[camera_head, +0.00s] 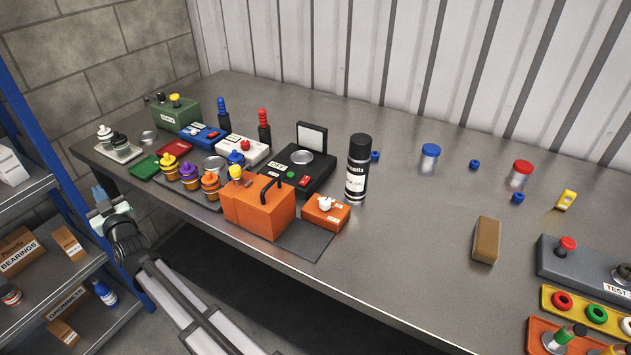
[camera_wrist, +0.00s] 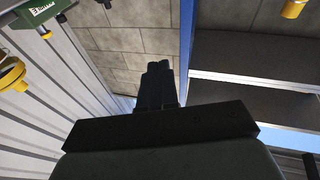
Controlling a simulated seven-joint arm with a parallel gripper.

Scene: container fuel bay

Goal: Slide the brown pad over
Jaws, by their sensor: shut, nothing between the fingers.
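My gripper (camera_head: 98,192) is at the far left in the head view, off the front left edge of the bench, well away from the pad. In the wrist view my gripper (camera_wrist: 158,70) shows as dark fingers close together, shut with nothing between them. The pad is not in the wrist view.
A grey test box (camera_head: 590,265) stands right of the pad. A black spray can (camera_head: 358,170) and an orange box (camera_head: 258,205) stand mid-bench. Blue-framed shelves (camera_head: 60,200) stand at the left near my gripper. The bench around the pad's left is clear.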

